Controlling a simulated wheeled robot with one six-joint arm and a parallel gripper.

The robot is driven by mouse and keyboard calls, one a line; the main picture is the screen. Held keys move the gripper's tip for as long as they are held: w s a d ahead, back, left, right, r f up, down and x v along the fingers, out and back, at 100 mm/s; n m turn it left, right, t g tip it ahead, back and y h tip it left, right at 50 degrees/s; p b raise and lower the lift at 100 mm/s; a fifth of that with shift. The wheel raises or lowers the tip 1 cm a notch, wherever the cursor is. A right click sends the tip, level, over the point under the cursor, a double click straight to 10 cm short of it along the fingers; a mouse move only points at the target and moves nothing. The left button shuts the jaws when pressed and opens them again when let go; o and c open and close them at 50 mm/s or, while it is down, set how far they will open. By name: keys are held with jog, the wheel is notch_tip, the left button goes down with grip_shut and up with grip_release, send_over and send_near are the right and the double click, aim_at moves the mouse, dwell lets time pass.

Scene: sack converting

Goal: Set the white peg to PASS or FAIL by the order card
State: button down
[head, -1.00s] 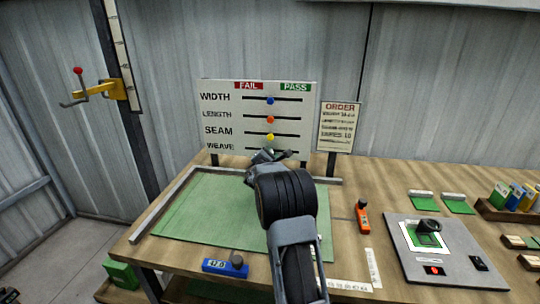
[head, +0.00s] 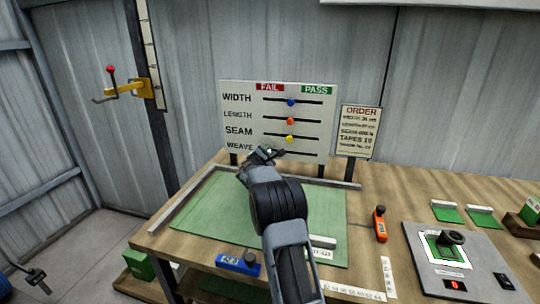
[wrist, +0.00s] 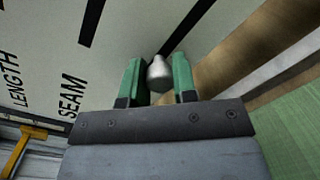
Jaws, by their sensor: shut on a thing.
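The white board (head: 232,112) stands at the back of the bench with rows WIDTH, LENGTH, SEAM and WEAVE under a red FAIL label (head: 270,87) and a green PASS label (head: 316,90). My gripper (head: 270,153) is at the WEAVE row, the lowest. In the wrist view its green fingers are shut on the white peg (wrist: 158,72), at the board face. My gripper hides the peg in the head view. The order card (head: 361,131) stands right of the board; "TAPES 10" is readable, some other lines are too blurred.
Blue (head: 291,102), orange (head: 290,121) and yellow (head: 289,138) pegs sit near the middle of their slots above. A green mat (head: 215,205) lies below the board. An orange tool (head: 380,224) and a grey panel (head: 425,262) are at right.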

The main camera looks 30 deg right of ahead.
jog(key=c, duration=0.9)
grip_release()
jog(key=shift+w+a, duration=0.1)
jog(key=b+v, duration=0.2)
jog(key=v, duration=1.2)
jog(key=s+a+r+m+g+y+p, duration=0.25)
jog(key=s+m, duration=0.25)
jog(key=s, duration=0.3)
jog(key=s+a+r+m+g+y+p, duration=0.2)
jog(key=s+m+g+p, duration=0.25)
jog(key=s, duration=0.45)
jog(key=s+a+m+y+p, duration=0.5)
jog(key=s+a+m+y, duration=0.2)
jog(key=s+a+y, duration=0.3)
jog(key=s+a, duration=0.3)
jog(key=a, duration=0.2)
jog(key=shift+r, duration=0.3)
